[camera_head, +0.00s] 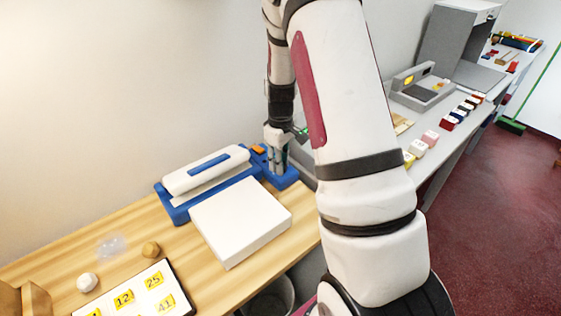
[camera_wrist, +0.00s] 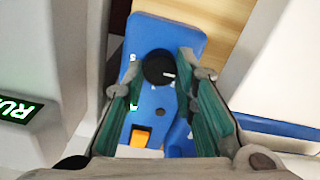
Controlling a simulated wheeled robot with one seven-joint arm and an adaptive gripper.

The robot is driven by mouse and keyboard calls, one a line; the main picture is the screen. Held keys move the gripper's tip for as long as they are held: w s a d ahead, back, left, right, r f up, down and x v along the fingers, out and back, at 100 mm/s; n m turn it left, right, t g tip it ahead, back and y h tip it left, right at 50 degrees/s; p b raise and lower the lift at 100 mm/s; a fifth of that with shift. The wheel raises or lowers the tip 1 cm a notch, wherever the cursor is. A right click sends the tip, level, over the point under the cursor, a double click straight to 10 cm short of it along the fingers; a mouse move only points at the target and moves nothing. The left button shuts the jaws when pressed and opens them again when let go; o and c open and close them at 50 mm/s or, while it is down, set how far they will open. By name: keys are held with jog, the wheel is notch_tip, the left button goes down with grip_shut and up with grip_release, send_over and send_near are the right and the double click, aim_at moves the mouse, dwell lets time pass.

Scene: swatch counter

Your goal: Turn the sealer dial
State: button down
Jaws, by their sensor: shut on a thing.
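The sealer (camera_head: 205,172) is a blue unit with a white lid bar, standing on the wooden counter against the wall. Its blue control panel (camera_wrist: 165,35) fills the middle of the wrist view. The dial (camera_wrist: 158,69) is a round black knob with a small pale mark on its right side. My gripper (camera_wrist: 161,74) points down at the panel, with its green finger pads on either side of the dial, shut on it. In the head view my gripper (camera_head: 277,158) is at the sealer's right end and the dial is hidden. An orange switch (camera_wrist: 140,137) sits on the panel.
A white block (camera_head: 240,220) stands in front of the sealer. A tray with yellow number cards (camera_head: 150,290) and two small balls lie at the front left. A lit green sign (camera_wrist: 20,109) is left of the panel in the wrist view. Coloured blocks (camera_head: 430,137) line the right counter.

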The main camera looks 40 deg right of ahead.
jog(key=shift+m, duration=0.3)
jog(key=m, duration=0.3)
jog(key=shift+m+b, duration=0.35)
jog(key=shift+m, duration=0.05)
jog(key=m, duration=0.4)
jog(key=shift+b, duration=0.3)
jog(key=m, duration=0.5)
jog(key=shift+d, duration=0.1)
jog(key=m, duration=0.4)
jog(key=shift+s, duration=0.1)
jog(key=c, duration=1.3)
grip_release()
